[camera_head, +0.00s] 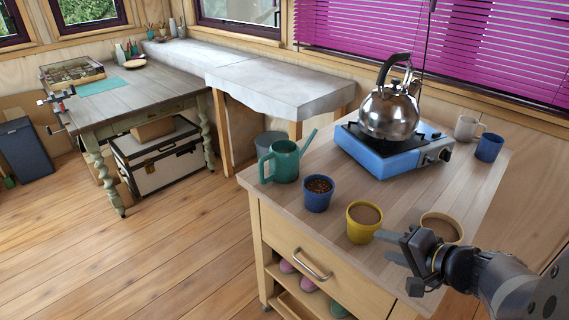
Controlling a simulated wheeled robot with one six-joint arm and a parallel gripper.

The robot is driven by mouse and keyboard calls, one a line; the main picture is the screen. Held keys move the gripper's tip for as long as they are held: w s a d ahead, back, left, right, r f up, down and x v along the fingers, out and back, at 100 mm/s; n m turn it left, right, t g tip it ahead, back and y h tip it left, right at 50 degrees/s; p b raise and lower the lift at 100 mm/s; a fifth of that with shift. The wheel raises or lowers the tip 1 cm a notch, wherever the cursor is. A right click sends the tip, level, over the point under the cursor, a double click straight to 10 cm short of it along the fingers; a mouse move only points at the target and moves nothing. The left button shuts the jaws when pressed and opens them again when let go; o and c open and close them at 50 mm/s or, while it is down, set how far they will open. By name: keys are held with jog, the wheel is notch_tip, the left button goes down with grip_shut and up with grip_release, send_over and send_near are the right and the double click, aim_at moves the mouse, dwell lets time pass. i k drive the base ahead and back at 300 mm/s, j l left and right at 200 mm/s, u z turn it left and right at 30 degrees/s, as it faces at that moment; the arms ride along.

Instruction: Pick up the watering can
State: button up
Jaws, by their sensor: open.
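The green watering can (285,162) stands upright near the left corner of the wooden cart's top. Its spout points up to the right and its handle is on the left. My gripper (379,246) is at the lower right, over the cart's front edge, with its fingers pointing left. It is open and holds nothing. It is well apart from the watering can, with cups between them.
A blue cup (318,194), yellow cup (363,222) and tan cup (441,228) stand along the front. A steel kettle (389,110) sits on a blue stove (384,153). Two mugs, grey (466,128) and blue (489,148), stand at the back right.

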aim_at(283, 156)
jog(key=i+j+z, duration=0.15)
jog(key=j, duration=0.3)
jog(key=i+j+z, duration=0.15)
jog(key=j, duration=0.35)
jog(key=i+j+z, duration=0.15)
jog(key=j, duration=0.35)
jog(key=i+j+z, duration=0.15)
jog(key=j, duration=0.35)
jog(key=i+j+z, duration=0.15)
jog(key=j, duration=0.4)
jog(key=k+l, duration=0.05)
